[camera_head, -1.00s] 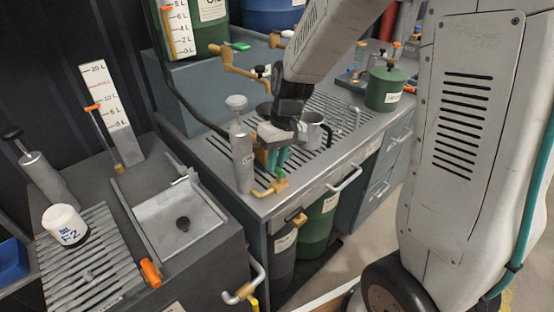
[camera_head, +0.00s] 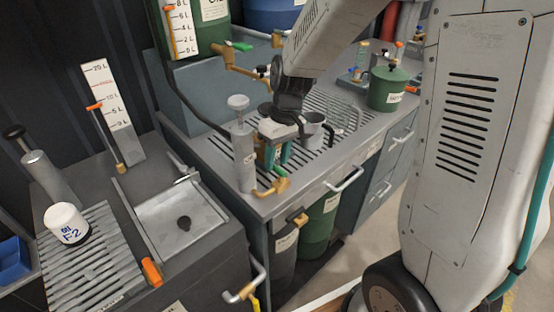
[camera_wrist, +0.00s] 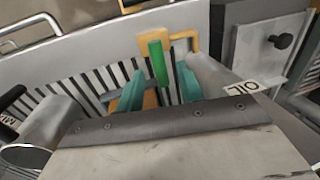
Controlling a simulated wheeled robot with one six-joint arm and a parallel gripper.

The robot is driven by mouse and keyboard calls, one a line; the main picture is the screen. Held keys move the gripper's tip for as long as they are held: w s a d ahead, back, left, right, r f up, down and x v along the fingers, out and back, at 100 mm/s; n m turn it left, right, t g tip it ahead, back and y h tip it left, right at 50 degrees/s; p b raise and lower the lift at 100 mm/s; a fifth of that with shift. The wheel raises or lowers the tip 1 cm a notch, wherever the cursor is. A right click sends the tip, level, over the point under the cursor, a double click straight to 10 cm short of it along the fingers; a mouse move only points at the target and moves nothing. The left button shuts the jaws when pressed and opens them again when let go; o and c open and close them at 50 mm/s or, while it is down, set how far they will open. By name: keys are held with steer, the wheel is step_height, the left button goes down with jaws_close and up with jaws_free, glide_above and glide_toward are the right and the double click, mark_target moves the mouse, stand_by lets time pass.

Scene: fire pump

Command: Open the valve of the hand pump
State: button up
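The hand pump (camera_head: 243,158) is a grey upright cylinder with a pale round knob on top, at the front left corner of the slatted bench. A brass spout (camera_head: 264,192) leaves its base, with a green valve handle (camera_head: 281,171) on it. In the wrist view the pump, labelled OIL (camera_wrist: 212,72), lies right of the fingers, and the brass spout (camera_wrist: 183,36) is beyond them. My gripper (camera_wrist: 158,88) is open, its teal fingers apart, and the green handle (camera_wrist: 158,62) shows in the gap between the tips. Contact cannot be told.
Metal mugs (camera_head: 312,128) stand close behind my gripper. A green can (camera_head: 388,88) is further right. Another brass tap (camera_head: 240,66) with a green handle hangs above the bench. A white container (camera_head: 66,224) sits on the left bench. The bench front has a handle (camera_head: 345,180).

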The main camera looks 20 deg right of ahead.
step_height(320, 180, up, 7)
steer(key=d, duration=0.1)
steer(key=shift+w+d+f, duration=0.15)
steer(key=shift+w, duration=0.1)
stand_by(0.3)
steer(key=s+d+r+m+t+h, duration=0.1)
steer(key=s+r, duration=0.3)
steer(key=s, duration=0.7)
steer(key=s+r+m+t+h, duration=0.1)
steer(key=s+r, duration=0.3)
steer(key=s, duration=0.8)
steer(key=shift+d+r+m, duration=0.2)
steer(key=shift+d+m, duration=0.2)
steer(key=shift+m, duration=0.5)
